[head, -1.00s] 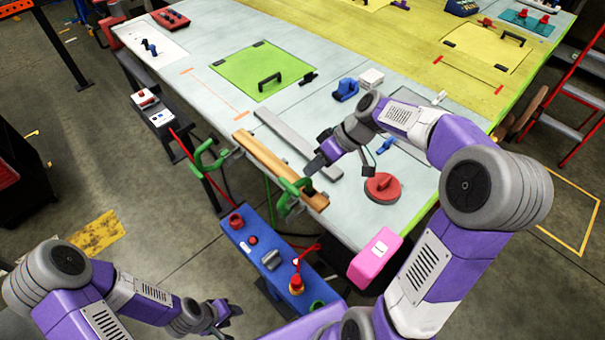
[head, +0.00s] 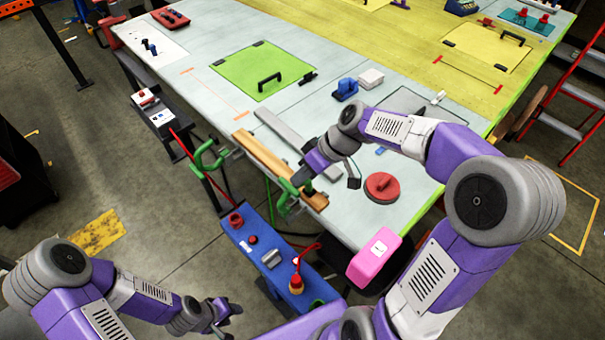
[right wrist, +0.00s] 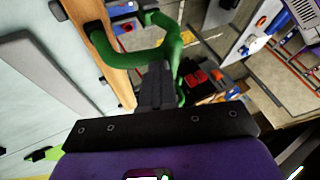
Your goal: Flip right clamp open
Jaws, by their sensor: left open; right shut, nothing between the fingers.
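The right clamp (head: 284,196) is green and sits at the near end of a wooden bar (head: 262,160) on the table's front edge. A second green clamp (head: 206,156) is at the bar's far end. My right gripper (head: 300,179) is shut and empty, at the right clamp's upper part. In the right wrist view, its shut fingers (right wrist: 157,86) are close against the green clamp arm (right wrist: 136,57); I cannot tell if they touch. The fingers partly hide the clamp. My left gripper (head: 232,309) is open and empty, low in the head view, away from the table.
A blue control box (head: 262,258) with red buttons stands below the clamp, and a pink box (head: 373,259) is to its right. A grey bar (head: 280,128) and a red round suction-cup-like piece (head: 382,187) lie on the table (head: 350,215). The green panel (head: 262,72) is further back.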

